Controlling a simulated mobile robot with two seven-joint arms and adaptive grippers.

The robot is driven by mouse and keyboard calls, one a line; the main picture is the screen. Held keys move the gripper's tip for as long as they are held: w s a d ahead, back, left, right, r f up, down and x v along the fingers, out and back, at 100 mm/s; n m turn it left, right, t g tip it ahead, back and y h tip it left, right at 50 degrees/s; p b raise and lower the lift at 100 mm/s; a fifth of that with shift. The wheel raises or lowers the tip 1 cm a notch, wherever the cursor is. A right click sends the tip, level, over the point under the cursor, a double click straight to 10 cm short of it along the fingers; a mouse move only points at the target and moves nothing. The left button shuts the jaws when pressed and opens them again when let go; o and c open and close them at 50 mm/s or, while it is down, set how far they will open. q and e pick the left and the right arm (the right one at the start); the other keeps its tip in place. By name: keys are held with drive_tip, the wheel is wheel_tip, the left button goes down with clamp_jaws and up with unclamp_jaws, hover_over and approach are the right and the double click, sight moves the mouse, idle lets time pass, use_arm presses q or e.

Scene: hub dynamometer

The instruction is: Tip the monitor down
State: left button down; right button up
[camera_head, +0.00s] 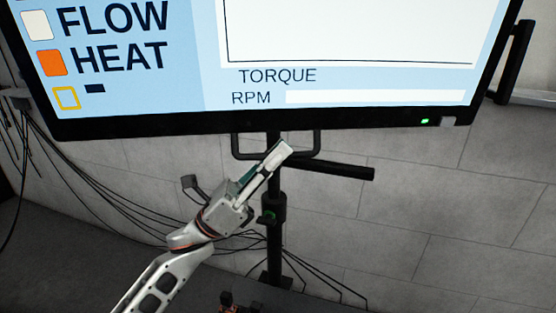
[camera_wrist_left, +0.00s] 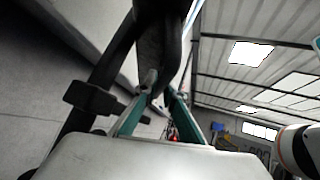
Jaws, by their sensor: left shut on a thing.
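The monitor (camera_head: 330,112) is a large wide screen in a black frame at the top of the head view, showing FLOW, HEAT, TORQUE and RPM. Its upper part is out of frame. A black loop handle (camera_head: 319,146) hangs under its bottom edge, in front of a black stand post (camera_head: 273,248). My left gripper (camera_head: 281,157) reaches up from below and is shut on the handle's lower bar. In the left wrist view, the fingers (camera_wrist_left: 158,96) meet at the dark bar; the exact contact is partly hidden. My right gripper is not in view.
A black arm (camera_head: 345,171) sticks out to the right from the post. Several loose cables (camera_head: 110,195) hang along the grey block wall (camera_head: 420,200) and floor at left. A black side bracket (camera_head: 515,60) stands at the monitor's right edge. Space right of the post looks clear.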

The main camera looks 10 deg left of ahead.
use_arm(q)
drive_tip(key=c, duration=2.1)
unclamp_jaws()
drive_tip(key=shift+c, duration=0.2)
drive_tip(key=v, duration=1.2)
